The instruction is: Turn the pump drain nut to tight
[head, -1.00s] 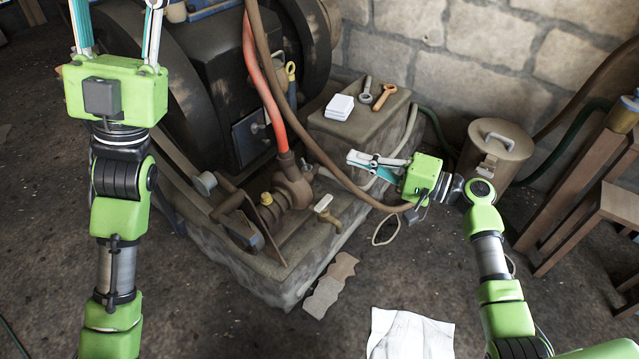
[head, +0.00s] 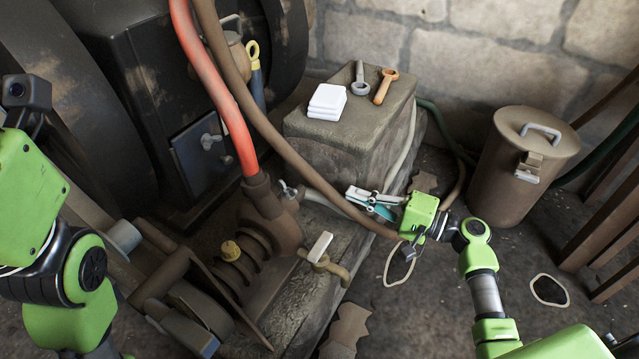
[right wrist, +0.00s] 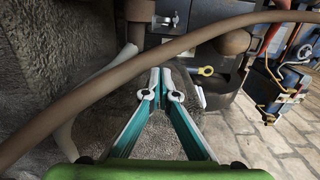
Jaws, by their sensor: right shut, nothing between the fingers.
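The brown pump (head: 270,225) sits on the stone plinth, with a red hose running into its top. A brass-coloured cap (head: 230,250) and a tap with a pale handle (head: 320,247) show on its near side. A small metal fitting (head: 288,190) shows at its right. I cannot tell which part is the drain nut. My right gripper (head: 350,198) is shut and empty, right of the pump and apart from it, beside the brown hose. Its fingertips (right wrist: 163,80) meet below that hose in the right wrist view. My left arm shows at the left; its fingers are out of view.
A lidded can (head: 515,165) stands right.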

